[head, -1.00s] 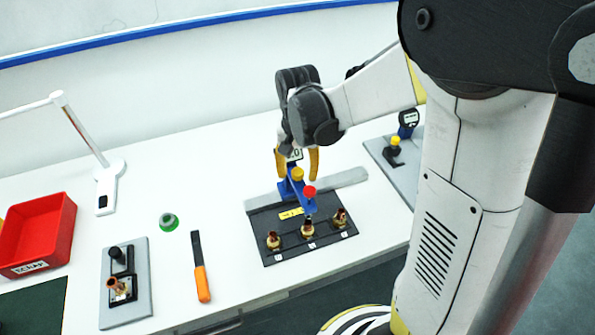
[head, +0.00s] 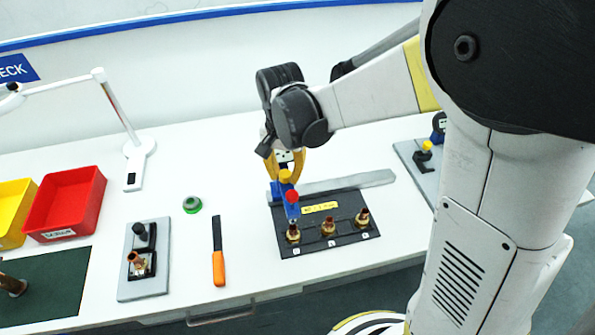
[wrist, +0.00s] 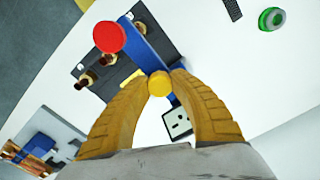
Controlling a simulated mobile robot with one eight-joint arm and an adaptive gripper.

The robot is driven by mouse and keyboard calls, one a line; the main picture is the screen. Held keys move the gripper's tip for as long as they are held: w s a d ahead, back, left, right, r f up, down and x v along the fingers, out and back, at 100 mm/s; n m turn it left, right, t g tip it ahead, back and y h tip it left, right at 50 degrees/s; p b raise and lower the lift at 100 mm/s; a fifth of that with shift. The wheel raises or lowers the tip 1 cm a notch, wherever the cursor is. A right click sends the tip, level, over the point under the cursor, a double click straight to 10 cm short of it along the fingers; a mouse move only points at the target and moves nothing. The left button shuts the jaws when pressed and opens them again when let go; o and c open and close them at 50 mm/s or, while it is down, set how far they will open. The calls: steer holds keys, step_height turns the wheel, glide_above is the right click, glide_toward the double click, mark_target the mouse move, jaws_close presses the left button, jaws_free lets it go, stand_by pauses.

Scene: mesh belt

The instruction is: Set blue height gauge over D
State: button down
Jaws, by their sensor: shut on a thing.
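The blue height gauge (head: 277,190), with a red knob and a yellow knob, is upright in my gripper (head: 288,165). My gripper is shut on it near the yellow knob. In the wrist view the yellow fingers (wrist: 158,95) close around the gauge (wrist: 148,52). The black plate (head: 345,235) carries three brass fittings: left (head: 293,233), middle (head: 328,227) and right (head: 362,218). The gauge's red-knob end is above or just behind the left fitting; the exact gap cannot be told. The white tags before the fittings are too small to read.
A grey bar (head: 345,184) lies along the plate's back edge. An orange-handled tool (head: 218,265), a green ring (head: 192,205), a grey fixture (head: 145,285) and a red bin (head: 65,203) are to the left.

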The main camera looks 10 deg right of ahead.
steer(key=shift+a, duration=0.2)
steer(key=c, duration=1.3)
jaws_free()
steer(key=shift+c, duration=0.2)
steer(key=shift+o, duration=1.2)
steer(key=shift+a, duration=0.2)
steer(key=shift+d, duration=0.1)
step_height(320, 180, up, 12)
steer(key=shift+s, duration=0.1)
steer(key=s+d+f+n+t+b, duration=0.5)
steer(key=s+d+f+t+b, duration=0.2)
steer(key=s+d+f+b, duration=0.3)
step_height(320, 180, down, 2)
steer(key=shift+s+d+b, duration=0.3)
steer(key=shift+s+b, duration=0.65)
steer(key=shift+s, duration=0.3)
